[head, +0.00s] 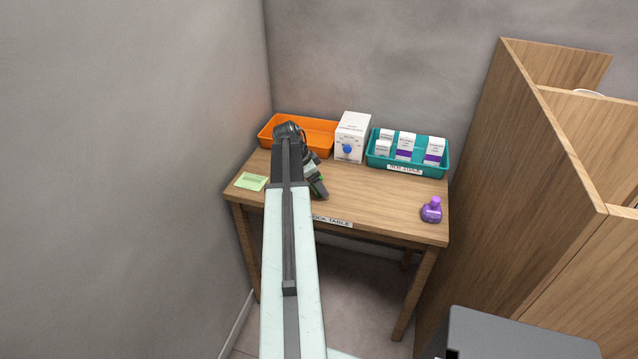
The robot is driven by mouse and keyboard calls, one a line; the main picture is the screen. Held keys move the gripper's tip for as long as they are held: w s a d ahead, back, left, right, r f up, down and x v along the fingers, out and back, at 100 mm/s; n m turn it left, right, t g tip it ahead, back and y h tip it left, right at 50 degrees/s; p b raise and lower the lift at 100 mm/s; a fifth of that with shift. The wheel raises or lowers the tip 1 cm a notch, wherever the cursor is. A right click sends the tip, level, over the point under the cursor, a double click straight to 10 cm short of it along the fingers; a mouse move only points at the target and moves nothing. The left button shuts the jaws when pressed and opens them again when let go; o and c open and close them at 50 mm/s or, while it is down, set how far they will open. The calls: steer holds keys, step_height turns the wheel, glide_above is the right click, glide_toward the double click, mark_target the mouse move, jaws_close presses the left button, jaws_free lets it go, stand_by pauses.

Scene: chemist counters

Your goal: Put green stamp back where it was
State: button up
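My gripper (319,190) is over the left-middle of the wooden table (380,190), pointing down toward its top. My own arm covers much of it, so whether its fingers are open or shut does not show. A little green shows at the gripper's edge; I cannot tell whether this is the green stamp or part of the gripper. No green stamp shows clearly anywhere else. A purple object (432,210), shaped like a small bottle or stamp, stands near the table's front right corner.
An orange tray (325,152), a white box with a blue dial (352,137) and a teal bin (437,172) of white-and-purple boxes line the table's back. A green note pad (251,182) lies at the left. Wooden partitions (520,180) stand right. The table's right-middle is clear.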

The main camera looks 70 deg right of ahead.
steer(key=p+v, duration=1.1)
steer(key=v, duration=0.1)
